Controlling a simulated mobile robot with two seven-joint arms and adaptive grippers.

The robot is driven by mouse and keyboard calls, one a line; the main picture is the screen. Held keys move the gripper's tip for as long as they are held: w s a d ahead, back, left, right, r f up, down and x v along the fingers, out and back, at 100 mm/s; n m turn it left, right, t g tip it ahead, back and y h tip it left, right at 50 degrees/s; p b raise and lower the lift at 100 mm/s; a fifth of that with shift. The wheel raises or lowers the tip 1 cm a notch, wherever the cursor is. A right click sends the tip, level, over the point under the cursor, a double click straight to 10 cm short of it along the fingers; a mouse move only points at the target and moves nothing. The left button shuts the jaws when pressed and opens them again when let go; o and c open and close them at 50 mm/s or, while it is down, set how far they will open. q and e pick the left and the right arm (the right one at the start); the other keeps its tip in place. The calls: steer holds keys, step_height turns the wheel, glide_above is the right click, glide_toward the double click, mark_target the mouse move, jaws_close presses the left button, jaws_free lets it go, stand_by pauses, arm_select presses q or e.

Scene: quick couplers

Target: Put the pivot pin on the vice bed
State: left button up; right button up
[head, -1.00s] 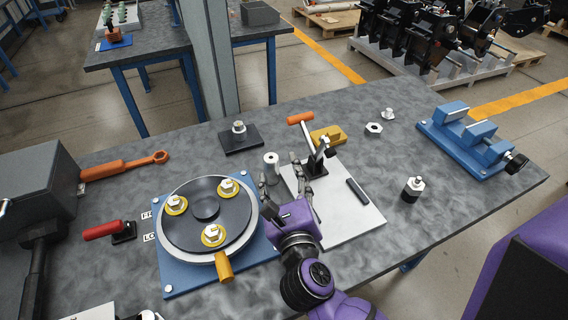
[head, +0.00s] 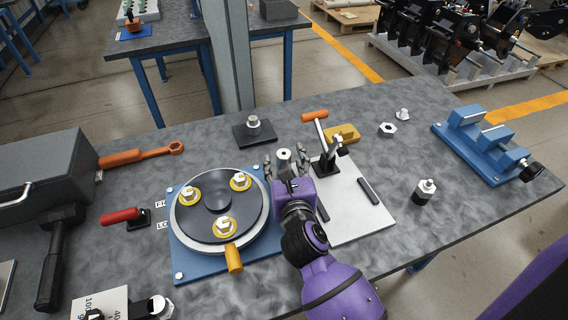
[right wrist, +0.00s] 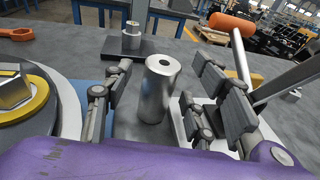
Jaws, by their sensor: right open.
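A silver cylinder with a hole in its top, which looks like the pivot pin (head: 284,156), stands upright on the grey bench. It also stands in the middle of the right wrist view (right wrist: 158,90). My left gripper is not in view.
A round fixture on a blue plate (head: 183,262) lies just left of my gripper. A toggle clamp on a white plate (head: 350,215) stands close right. A dark block with a silver stud (head: 253,130) is behind. A silver-and-black fitting (head: 424,192) stands before the vice.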

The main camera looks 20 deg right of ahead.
jaws_close()
steer(key=shift+r, duration=0.1)
stand_by(0.4)
steer(key=shift+r, duration=0.1)
